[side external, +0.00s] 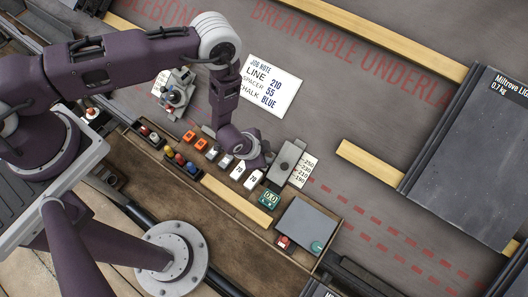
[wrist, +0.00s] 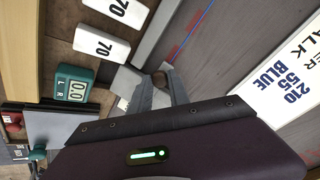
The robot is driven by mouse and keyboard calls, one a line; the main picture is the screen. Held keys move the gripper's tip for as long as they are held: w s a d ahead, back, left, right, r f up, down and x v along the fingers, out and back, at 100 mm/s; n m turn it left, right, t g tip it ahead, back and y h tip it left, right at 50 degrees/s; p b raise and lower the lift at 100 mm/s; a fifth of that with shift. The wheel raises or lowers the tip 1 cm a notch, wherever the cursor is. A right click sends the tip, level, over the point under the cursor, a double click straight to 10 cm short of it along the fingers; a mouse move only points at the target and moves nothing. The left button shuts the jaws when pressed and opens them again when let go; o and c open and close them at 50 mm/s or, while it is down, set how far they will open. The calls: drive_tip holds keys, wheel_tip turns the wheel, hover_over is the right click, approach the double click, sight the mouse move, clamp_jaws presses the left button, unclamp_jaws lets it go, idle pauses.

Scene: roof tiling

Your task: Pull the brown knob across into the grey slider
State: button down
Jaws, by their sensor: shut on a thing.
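Only part of the knob shows between the fingertips. Pale grey pieces lie beside the fingers, partly hidden by them. In the side view, the grey slider (side external: 290,153) stands at the upper right edge of the wooden bench tray, beside a paper scale (side external: 303,170). My gripper (side external: 247,163) is low, to the left of the slider; its fingertips and the brown knob are hidden there by my wrist.
White blocks marked 70 (side external: 254,179) and a green readout (side external: 268,200) sit on the wooden tray near my gripper. A grey plate (side external: 307,226) lies at its right end. Several orange and coloured pieces are to the left. A job note (side external: 272,87) lies above on dark underlay.

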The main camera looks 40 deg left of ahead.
drive_tip(key=c, duration=1.5)
unclamp_jaws()
drive_tip(key=shift+d, duration=0.2)
drive_tip(key=v, duration=0.7)
drive_tip(key=shift+r, duration=0.1)
drive_tip(key=w+d+r+v, duration=0.1)
drive_tip(key=w+v, duration=0.1)
drive_tip(key=v, duration=0.8)
drive_tip(key=shift+r, duration=0.2)
